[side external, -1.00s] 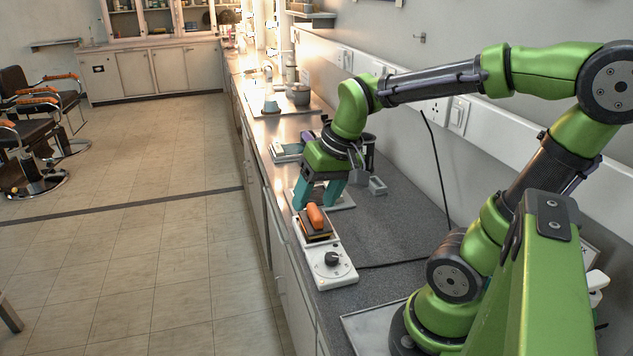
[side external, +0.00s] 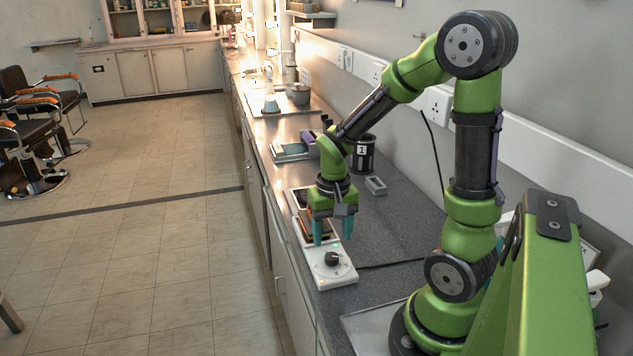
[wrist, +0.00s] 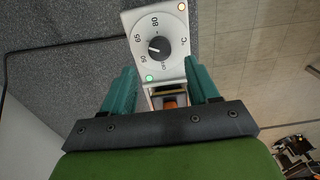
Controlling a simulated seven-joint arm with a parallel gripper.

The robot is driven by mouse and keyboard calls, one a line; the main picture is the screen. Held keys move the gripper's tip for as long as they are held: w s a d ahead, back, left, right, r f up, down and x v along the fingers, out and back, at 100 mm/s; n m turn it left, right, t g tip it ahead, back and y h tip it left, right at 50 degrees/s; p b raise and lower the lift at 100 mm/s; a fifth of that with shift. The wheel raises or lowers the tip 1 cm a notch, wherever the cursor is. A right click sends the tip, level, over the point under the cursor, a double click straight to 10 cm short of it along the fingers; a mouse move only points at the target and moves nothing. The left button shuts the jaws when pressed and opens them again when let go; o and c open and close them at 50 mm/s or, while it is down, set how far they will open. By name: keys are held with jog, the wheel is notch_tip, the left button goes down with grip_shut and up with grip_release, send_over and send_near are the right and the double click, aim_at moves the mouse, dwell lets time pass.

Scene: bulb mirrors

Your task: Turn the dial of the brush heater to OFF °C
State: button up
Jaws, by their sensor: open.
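The brush heater (side external: 342,276) is a white box near the counter's front edge, with a round black dial (side external: 331,258) on its near end. In the wrist view the dial (wrist: 158,47) is ringed by 50, 65, 80, °C and OFF marks. Its white pointer line faces left, around the 50 to 65 side; the exact mark is unclear. My gripper (side external: 333,239) points down, open with teal fingers apart, just behind the dial over the heater. In the wrist view the open fingers (wrist: 160,76) frame the heater's lower part, with the dial beyond the tips.
A green light (wrist: 149,78) and an orange light (wrist: 182,6) show on the heater panel. A dark canister (side external: 366,154) and a small grey block (side external: 375,186) stand behind my gripper. A cable (side external: 385,263) runs right from the heater. The counter to the right is mostly clear.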

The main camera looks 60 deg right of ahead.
aim_at(331, 255)
jog(key=shift+f, duration=2.75)
jog(key=c, duration=1)
jog(key=shift+c, duration=0.2)
